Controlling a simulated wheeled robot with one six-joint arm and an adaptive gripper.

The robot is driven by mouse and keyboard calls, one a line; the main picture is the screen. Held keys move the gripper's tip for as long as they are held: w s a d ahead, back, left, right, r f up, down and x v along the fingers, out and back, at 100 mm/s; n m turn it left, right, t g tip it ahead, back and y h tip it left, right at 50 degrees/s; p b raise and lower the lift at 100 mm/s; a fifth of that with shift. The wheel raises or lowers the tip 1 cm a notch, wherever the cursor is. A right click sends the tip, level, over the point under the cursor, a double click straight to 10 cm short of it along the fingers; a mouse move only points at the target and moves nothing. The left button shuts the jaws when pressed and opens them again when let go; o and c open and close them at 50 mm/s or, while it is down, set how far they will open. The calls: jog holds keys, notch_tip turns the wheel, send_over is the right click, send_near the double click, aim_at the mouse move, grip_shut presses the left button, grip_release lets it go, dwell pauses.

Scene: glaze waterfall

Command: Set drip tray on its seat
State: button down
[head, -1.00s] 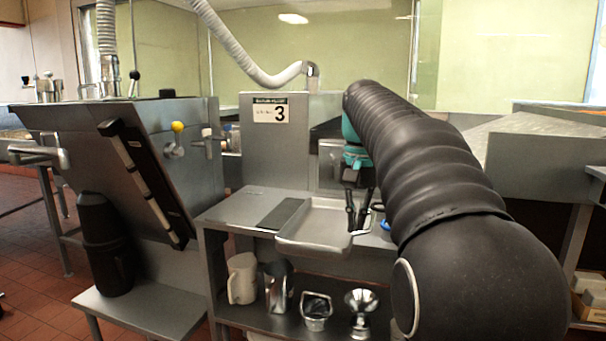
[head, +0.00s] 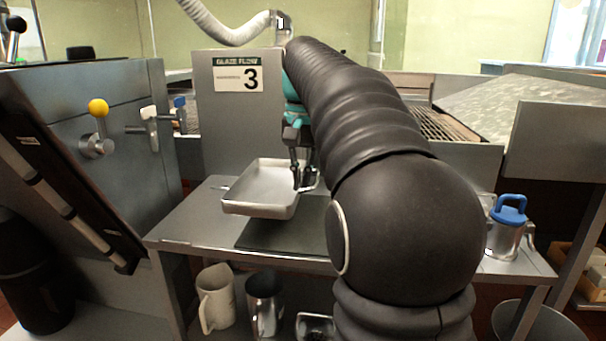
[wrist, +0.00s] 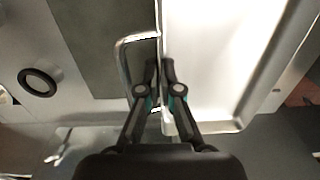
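The drip tray (head: 262,184) is a shallow, light grey metal pan with raised walls. In the head view it hangs roughly level over the small metal table (head: 190,225), apparently above its surface. My gripper (head: 301,183) is at the tray's right side, its fingers pointing down. In the wrist view the tray (wrist: 215,55) lies right of the fingers, and my gripper (wrist: 160,65) is nearly shut around the tray's side with the wire handle (wrist: 124,65). A dark flat panel (head: 285,236) lies on the table below the tray. I cannot tell which surface is the seat.
An upright panel marked 3 (head: 237,115) stands behind the table. A sloped cabinet with a yellow knob (head: 98,107) is at left. A blue-lidded jug (head: 507,225) stands at right. A white pitcher (head: 215,298) and metal jug (head: 265,300) are on the lower shelf.

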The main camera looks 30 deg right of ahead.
aim_at(273, 190)
jog(key=shift+w+a+f+b, duration=0.25)
jog(key=shift+w+a+f, duration=0.35)
jog(key=shift+a, duration=0.2)
jog(key=shift+w+a+f+b, duration=0.3)
jog(key=shift+w+a+f, duration=0.25)
jog(key=shift+a, duration=0.3)
jog(key=shift+w+a+f+b, duration=0.25)
jog(key=shift+w+a+f, duration=0.35)
jog(key=shift+a, duration=0.2)
jog(key=shift+w+a+f, duration=0.1)
jog(key=shift+w+a, duration=0.85)
jog(key=shift+a, duration=0.4)
jog(key=shift+w+a+f, duration=0.15)
jog(key=shift+w+a, duration=0.8)
jog(key=shift+a, duration=0.35)
jog(key=shift+w+a+f, duration=0.1)
jog(key=shift+w+a, duration=0.85)
jog(key=shift+a, duration=0.4)
jog(key=shift+a+f, duration=0.1)
jog(key=shift+f, duration=0.35)
jog(key=shift+s+p, duration=0.1)
jog(key=shift+p, duration=0.3)
jog(key=shift+f, duration=0.55)
jog(key=c, duration=1.2)
grip_release()
jog(key=shift+c, duration=0.2)
